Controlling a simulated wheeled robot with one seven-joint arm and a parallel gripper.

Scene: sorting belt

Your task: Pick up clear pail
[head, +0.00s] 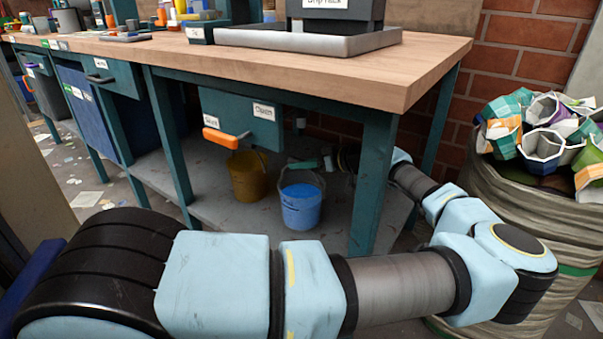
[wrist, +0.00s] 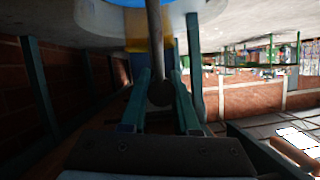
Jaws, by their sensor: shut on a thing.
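The clear pail (head: 301,204), with blue contents, is upright under the workbench, at the lower shelf. I cannot tell whether its base touches the shelf. In the wrist view its pale and blue side (wrist: 125,15) fills the top edge, cut off by the frame. My gripper (head: 312,164) reaches in from the right at the pail's top. In the wrist view my gripper (wrist: 160,88) has its teal fingers on either side of a dark rod, which looks like the pail's handle, and is shut on it. The bench leg partly hides my wrist.
A yellow pail (head: 248,178) stands just left of the clear pail. A bench leg (head: 373,190) stands close to my forearm. A full sack (head: 515,210) is at right.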

